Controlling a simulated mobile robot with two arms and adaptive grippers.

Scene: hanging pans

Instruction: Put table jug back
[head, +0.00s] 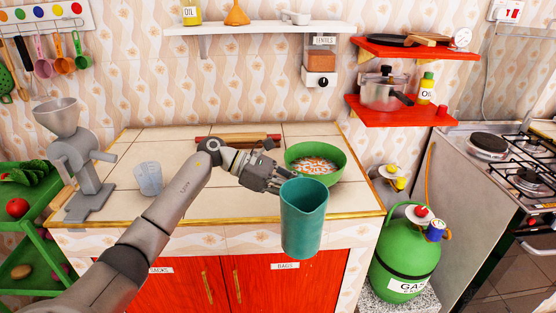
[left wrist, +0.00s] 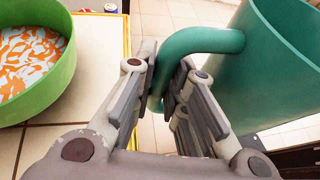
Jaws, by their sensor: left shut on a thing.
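A teal jug (head: 304,222) hangs upright in front of the counter's front edge in the head view. My left gripper (head: 272,184) is shut on the jug's handle. In the left wrist view the jug (left wrist: 285,65) fills the right side, and its curved handle (left wrist: 205,40) passes between the fingers of my left gripper (left wrist: 165,92). The jug's inside is mostly hidden. My right gripper does not show in either view.
A green bowl (head: 330,153) with orange and white contents stands on the tiled counter (head: 225,190), behind the jug. A clear measuring cup (head: 148,178), a grey grinder (head: 75,160) and a rolling pin (head: 232,138) are also there. A green gas cylinder (head: 405,262) stands at right.

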